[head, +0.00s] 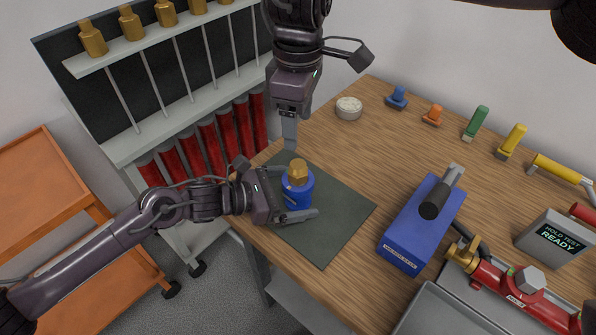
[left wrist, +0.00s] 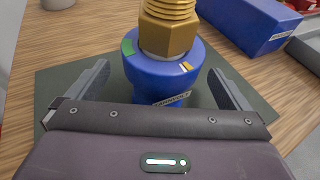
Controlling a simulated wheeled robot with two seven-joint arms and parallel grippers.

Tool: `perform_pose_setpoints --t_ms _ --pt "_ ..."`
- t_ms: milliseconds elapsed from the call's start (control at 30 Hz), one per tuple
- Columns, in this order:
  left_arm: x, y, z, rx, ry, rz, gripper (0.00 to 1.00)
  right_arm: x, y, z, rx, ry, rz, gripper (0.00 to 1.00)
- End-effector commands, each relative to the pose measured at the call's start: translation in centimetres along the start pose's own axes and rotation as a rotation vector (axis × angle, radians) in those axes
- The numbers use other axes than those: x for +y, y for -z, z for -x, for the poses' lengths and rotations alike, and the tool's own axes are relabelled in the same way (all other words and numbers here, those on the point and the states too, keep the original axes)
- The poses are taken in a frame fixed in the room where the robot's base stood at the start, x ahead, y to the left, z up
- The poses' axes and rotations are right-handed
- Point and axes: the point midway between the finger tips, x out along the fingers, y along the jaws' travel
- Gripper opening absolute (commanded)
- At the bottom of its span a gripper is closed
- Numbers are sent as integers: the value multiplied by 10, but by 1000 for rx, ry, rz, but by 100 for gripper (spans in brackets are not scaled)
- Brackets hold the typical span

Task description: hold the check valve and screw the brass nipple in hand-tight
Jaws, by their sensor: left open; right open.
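The blue check valve (head: 297,194) stands upright on the dark mat (head: 343,225). The brass nipple (head: 298,171) sits upright on its top. In the left wrist view the nipple (left wrist: 168,30) shows a hex and a thread above it, and the valve (left wrist: 160,72) has a green mark and a yellow-and-white mark on its collar. My left gripper (left wrist: 158,76) is open, with one finger on each side of the valve and a gap visible on both sides. My right gripper (head: 289,146) points down, empty, above and behind the nipple; the gap between its fingers is hard to see.
A blue block-shaped device (head: 410,235) with a black handle stands right of the mat. Beyond it are a red pipe assembly (head: 510,290) and a display box (head: 555,243). A pale round dish (head: 348,108) and coloured valves line the back. A rack (head: 150,80) stands left.

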Motion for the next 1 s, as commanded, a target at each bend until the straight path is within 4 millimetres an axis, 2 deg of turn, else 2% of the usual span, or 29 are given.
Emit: perform_pose_setpoints --t_ms 167,267,700,833,1000 --pt "0 0 2 1 -1 0 100 0 0 0 0 0 0 63" --pt "1 1 12 2 -3 0 100 0 0 0 0 0 0 63" --pt "0 2 98 4 -1 0 100 0 0 0 0 0 0 63" --pt "1 1 113 2 -1 1 100 0 0 0 0 0 0 63" --pt "0 0 120 1 1 1 100 0 0 0 0 0 0 63"
